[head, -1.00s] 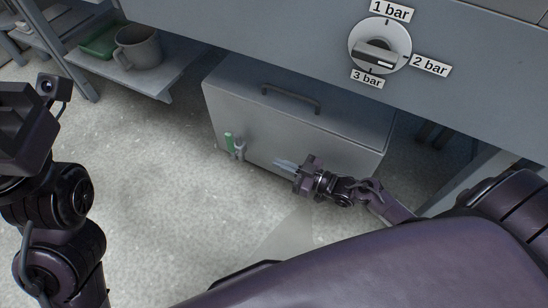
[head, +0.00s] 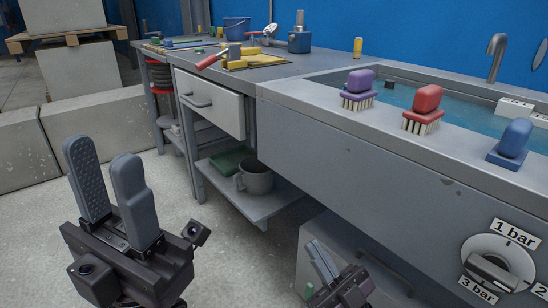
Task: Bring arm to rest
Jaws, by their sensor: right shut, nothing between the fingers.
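My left gripper (head: 105,158) stands upright at the lower left, close to the camera. Its two grey ridged fingers are apart with nothing between them. My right gripper (head: 319,253) is at the bottom, right of the middle, in front of the grey cabinet below the sink. Its fingers are together and empty, pointing up and to the left. The picture's lower edge cuts off the arms below both grippers.
A pressure dial (head: 498,266) is on the sink front at lower right. Purple (head: 359,90), red (head: 424,110) and blue (head: 511,145) brushes stand along the sink's edge. A mug (head: 255,180) sits on the low shelf (head: 262,207). Concrete blocks (head: 95,95) stand at the left.

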